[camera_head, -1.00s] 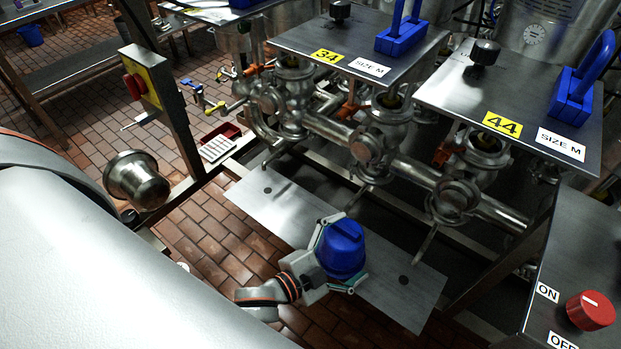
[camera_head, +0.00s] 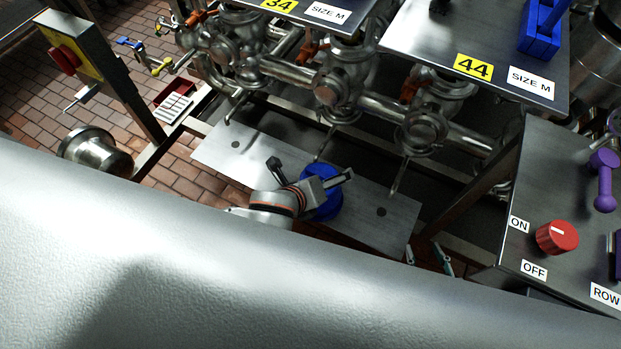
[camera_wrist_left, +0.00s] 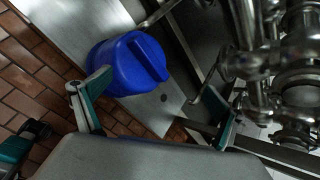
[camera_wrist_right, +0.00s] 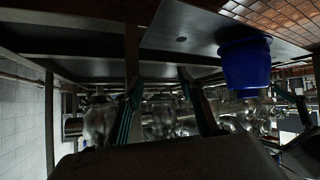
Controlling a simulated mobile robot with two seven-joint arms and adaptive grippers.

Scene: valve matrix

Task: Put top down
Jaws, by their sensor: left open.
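A blue round top (camera_head: 322,208) with a raised bar across it stands upright on a flat metal sheet (camera_head: 360,229). The top shows from above in the left wrist view (camera_wrist_left: 125,70) and from the side in the right wrist view (camera_wrist_right: 245,66).
Steel valves and pipes (camera_head: 330,85) run just behind the sheet. A panel marked 44 (camera_head: 472,67) stands above them. At right is a console with a red knob (camera_head: 557,238). A steel pot (camera_head: 92,150) and a red tray (camera_head: 174,95) are at left.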

